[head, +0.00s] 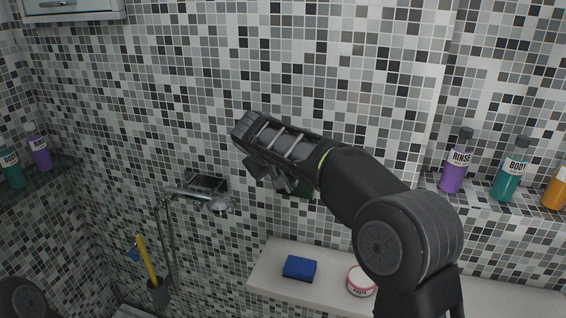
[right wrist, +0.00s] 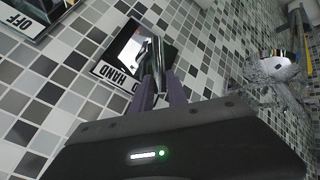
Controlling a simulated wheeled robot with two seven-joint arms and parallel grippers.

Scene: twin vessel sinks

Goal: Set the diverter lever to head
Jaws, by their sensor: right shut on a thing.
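The diverter lever (right wrist: 157,52) is a chrome piece on a dark plate (right wrist: 128,42) in the right wrist view. A label reading HAND (right wrist: 120,79) appears upside down beside the plate. My right gripper (right wrist: 165,88) is shut on the lever, with its two purple fingers on either side of it. In the head view my right gripper (head: 268,172) reaches to the tiled wall and its arm hides the lever. My left gripper is not in view.
A chrome mixer (head: 196,196) with a hose is on the wall left of my right gripper. A plate labelled OFF (right wrist: 20,18) is nearby. A ledge (head: 268,270) below holds a blue sponge (head: 299,268) and a jar (head: 360,281). Bottles, including a purple one (head: 456,162), stand right.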

